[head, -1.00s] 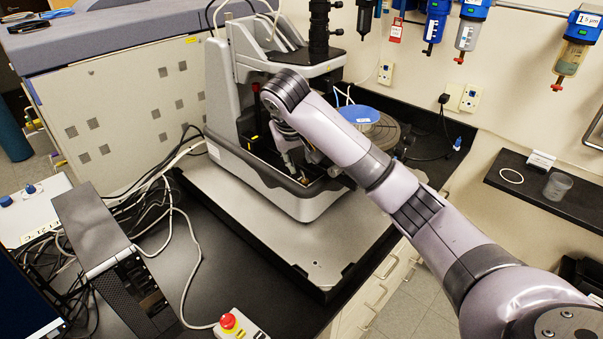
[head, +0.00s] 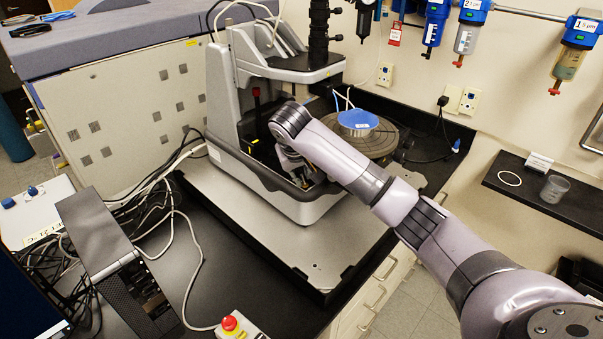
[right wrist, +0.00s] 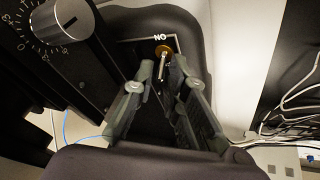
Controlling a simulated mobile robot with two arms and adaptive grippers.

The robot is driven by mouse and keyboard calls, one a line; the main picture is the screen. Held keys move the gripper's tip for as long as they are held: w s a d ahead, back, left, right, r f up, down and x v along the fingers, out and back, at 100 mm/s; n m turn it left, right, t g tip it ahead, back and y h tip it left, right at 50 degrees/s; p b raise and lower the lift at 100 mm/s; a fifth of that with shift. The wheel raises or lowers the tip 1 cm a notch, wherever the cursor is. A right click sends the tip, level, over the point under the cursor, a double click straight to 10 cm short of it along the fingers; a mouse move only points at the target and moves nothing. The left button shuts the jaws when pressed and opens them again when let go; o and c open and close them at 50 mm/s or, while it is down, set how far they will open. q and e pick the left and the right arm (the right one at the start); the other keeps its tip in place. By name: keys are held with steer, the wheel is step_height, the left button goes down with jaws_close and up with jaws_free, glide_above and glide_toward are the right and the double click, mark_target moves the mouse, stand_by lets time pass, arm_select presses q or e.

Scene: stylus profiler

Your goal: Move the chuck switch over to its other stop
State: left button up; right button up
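The chuck switch (right wrist: 162,64) is a small metal toggle with a brass collar, shown in the right wrist view on a dark panel below an upside-down "ON" label. Its lever points toward the bottom of that picture, away from the label. My right gripper (right wrist: 163,78) is open, with one finger on each side of the lever's line. I cannot tell whether either finger touches it. In the head view my right gripper (head: 305,172) is inside the front tray of the profiler (head: 232,110), and my arm hides the switch. My left gripper is not in view.
A dial knob (right wrist: 58,22) is close to the left finger in the right wrist view. The profiler's raised tray rim surrounds the gripper. A round stage with a blue disc (head: 358,119) stands right of my wrist. A red stop button (head: 230,323) is at the front.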

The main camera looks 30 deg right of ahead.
mark_target(310, 191)
jaws_close()
stand_by(0.3)
steer(key=shift+s+d+t+y+b, duration=0.1)
steer(key=shift+s+t+y+b, duration=0.25)
steer(key=shift+t, duration=0.55)
steer(key=shift+s+d+f+m+t+b, duration=0.15)
steer(key=shift+s+m+t+b, duration=0.15)
steer(key=shift+t+b, duration=0.35)
steer(key=t+b, duration=0.2)
steer(key=s+m+t+y+b, duration=0.1)
steer(key=b, duration=0.1)
steer(key=shift+d+f+t, duration=0.15)
steer(key=shift+f+t, duration=0.1)
steer(key=shift+t, duration=0.1)
steer(key=shift+s+d+r+t+b, duration=0.1)
steer(key=shift+s+t+b, duration=0.05)
steer(key=shift+t+b, duration=0.45)
steer(key=shift+s+r+t+b, duration=0.1)
steer(key=shift+t+b, duration=0.4)
steer(key=shift+b, duration=0.15)
